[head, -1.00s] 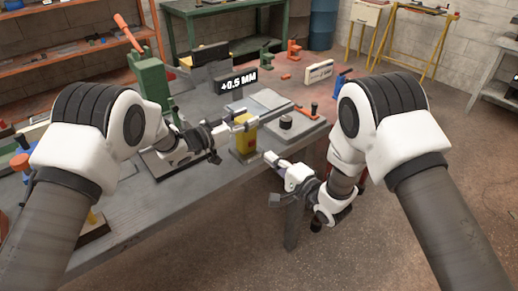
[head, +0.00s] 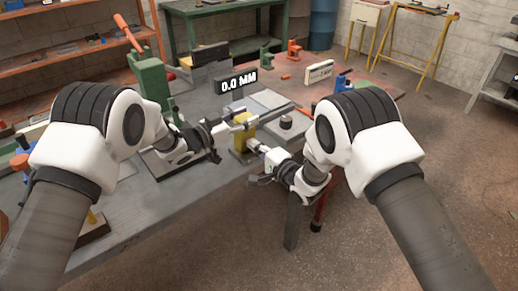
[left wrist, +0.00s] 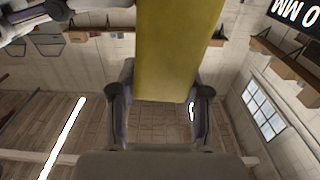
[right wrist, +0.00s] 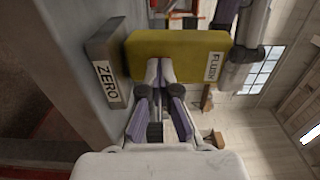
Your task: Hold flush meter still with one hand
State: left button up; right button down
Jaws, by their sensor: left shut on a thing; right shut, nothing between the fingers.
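The flush meter is a yellow block (head: 241,150) near the bench's front edge. It carries a white label reading FLUSH in the right wrist view (right wrist: 180,45). It stands beside a grey block labelled ZERO (right wrist: 101,55). A black display (head: 239,83) behind it reads 0.0 MM. My left gripper (head: 231,134) is shut on the yellow block; in the left wrist view the block (left wrist: 172,45) sits between its fingers. My right gripper (head: 256,147) is shut and empty, its tips at the block's near side; they seem to touch it in the right wrist view (right wrist: 160,68).
A grey plate with a dark knob (head: 286,122) lies right of the meter. A green press (head: 153,85) with an orange lever stands at the left. A white sign (head: 319,72) stands farther back. The floor at the right is clear.

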pick_arm(q)
jog(key=shift+s+d+f, duration=0.1)
jog(key=shift+s+f, duration=0.05)
jog(key=shift+f, duration=0.15)
pick_arm(e)
jog(key=shift+s+d, duration=0.25)
jog(key=shift+s, duration=0.05)
pick_arm(q)
jog(key=shift+s+f, duration=0.1)
jog(key=shift+f, duration=0.05)
pick_arm(e)
jog(key=v, duration=1.3)
jog(key=shift+s, duration=0.2)
jog(key=shift+d, duration=0.1)
pick_arm(q)
jog(key=o, duration=1.3)
jog(key=shift+w, duration=0.2)
pick_arm(e)
jog(key=shift+w+f, duration=0.1)
jog(key=shift+w, duration=0.05)
